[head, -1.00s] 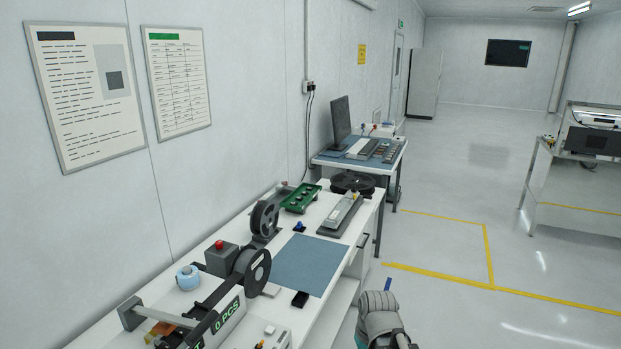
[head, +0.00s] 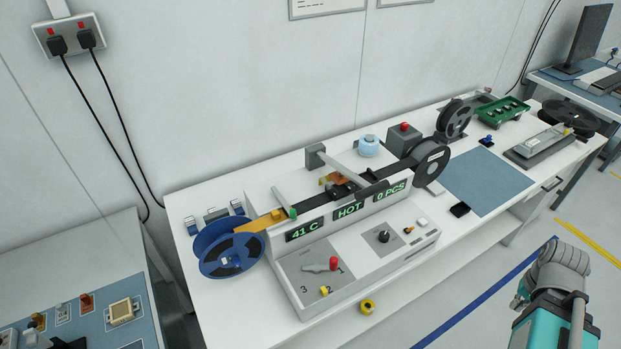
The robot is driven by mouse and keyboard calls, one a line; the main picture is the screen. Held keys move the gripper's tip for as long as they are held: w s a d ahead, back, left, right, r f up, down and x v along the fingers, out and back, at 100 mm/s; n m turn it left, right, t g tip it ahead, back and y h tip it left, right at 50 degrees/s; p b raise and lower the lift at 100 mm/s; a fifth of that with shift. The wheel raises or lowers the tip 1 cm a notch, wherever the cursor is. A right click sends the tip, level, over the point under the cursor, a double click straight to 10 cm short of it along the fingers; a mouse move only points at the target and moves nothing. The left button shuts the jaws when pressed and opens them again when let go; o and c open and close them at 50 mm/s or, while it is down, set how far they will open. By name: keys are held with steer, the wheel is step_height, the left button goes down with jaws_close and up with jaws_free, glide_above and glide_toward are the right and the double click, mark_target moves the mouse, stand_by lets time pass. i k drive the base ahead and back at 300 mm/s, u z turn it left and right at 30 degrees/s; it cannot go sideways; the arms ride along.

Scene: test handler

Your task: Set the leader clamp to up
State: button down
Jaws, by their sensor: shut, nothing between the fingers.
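A grey tape machine (head: 365,285) stands on the white bench, with lit displays reading 41 C, HOT and 0 PCS. At its left end, beside the blue reel (head: 213,262), a pale lever with a green tip (head: 291,212) lies slanted across the orange-yellow track (head: 262,222). It may be the leader clamp; no label confirms this. A grey bar on a block (head: 316,156) slants over the track's middle. The front panel has a selector lever with a red knob (head: 333,263), a yellow knob (head: 323,291) and a black knob (head: 384,237). My gripper is not visible.
Part of my arm shows at lower right, apart from the bench. A dark reel (head: 432,160) is at the machine's right end. A yellow tape roll (head: 367,307) lies at the bench's front edge. A blue mat (head: 487,183) is clear. Another workbench (head: 75,240) stands left.

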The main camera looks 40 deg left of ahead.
mark_target(292, 212)
steer(key=u, duration=1.85)
